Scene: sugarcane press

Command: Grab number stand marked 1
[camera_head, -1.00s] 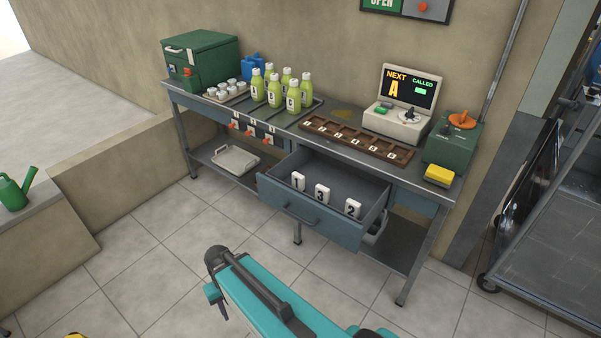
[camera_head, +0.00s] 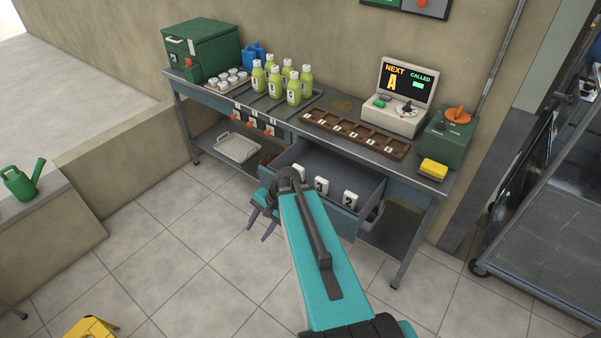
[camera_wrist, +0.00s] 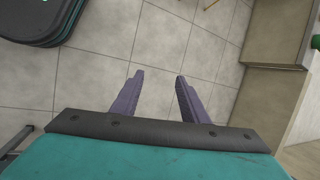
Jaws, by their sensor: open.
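Three white number stands are in the open drawer (camera_head: 357,181) under the bench. The stand marked 3 (camera_head: 321,186) and the stand marked 2 (camera_head: 349,200) show their numbers. The leftmost stand (camera_head: 299,173) is partly hidden behind my arm; its number, 1 in the earlier frame, is covered now. My gripper (camera_head: 257,230) is in front of and left of the drawer, below its rim, with purple fingers pointing down. In the wrist view my gripper (camera_wrist: 159,84) is open and empty over floor tiles, with no stand in sight.
The bench top holds green bottles (camera_head: 293,87), a slotted brown tray (camera_head: 354,133), a display console (camera_head: 403,95) and a green box (camera_head: 203,51). A metal cart (camera_head: 545,200) stands at the right. The floor in front is mostly clear, with a yellow object (camera_head: 90,328) at lower left.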

